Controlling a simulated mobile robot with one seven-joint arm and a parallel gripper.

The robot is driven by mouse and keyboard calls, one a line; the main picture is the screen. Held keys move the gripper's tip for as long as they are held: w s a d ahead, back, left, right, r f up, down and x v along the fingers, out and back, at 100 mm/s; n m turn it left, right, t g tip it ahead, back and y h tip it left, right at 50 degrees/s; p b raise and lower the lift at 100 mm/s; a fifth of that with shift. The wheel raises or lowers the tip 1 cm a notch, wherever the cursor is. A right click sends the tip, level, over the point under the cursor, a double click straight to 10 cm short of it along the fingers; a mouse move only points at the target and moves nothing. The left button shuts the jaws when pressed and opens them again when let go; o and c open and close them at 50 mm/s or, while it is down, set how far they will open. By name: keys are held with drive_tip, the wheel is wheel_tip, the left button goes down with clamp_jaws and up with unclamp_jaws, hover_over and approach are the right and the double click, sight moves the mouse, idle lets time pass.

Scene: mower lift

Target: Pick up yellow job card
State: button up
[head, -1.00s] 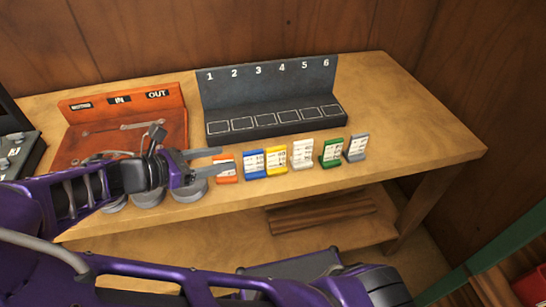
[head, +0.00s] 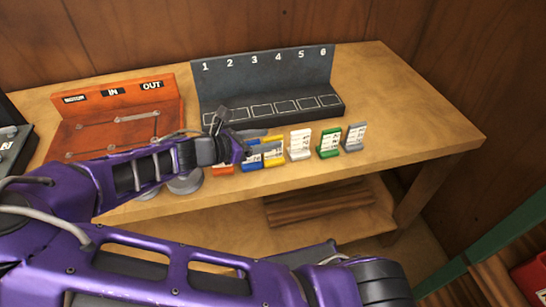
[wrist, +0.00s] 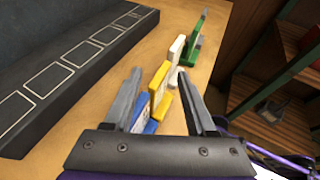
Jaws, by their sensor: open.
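The yellow job card (head: 274,158) stands in a row of cards along the front of the bench, between the blue card (head: 251,160) and the white card (head: 300,145). My gripper (head: 268,141) reaches along the row from the left and partly covers the yellow and blue cards. In the wrist view the jaws (wrist: 160,73) are open, one finger on each side of the row. The yellow card (wrist: 159,80) shows between the fingertips, and the blue card (wrist: 151,127) is nearer the palm. I cannot tell whether either finger touches a card.
Green (head: 329,143) and grey (head: 355,137) cards stand farther right. An orange card (head: 222,170) is partly hidden by my gripper. A dark rack (head: 265,80) numbered 1 to 6 stands behind, its marked spaces empty. The bench's right end is clear.

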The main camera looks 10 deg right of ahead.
drive_tip(key=shift+w+d, duration=0.1)
drive_tip(key=shift+d, duration=0.1)
clamp_jaws()
idle(1.3)
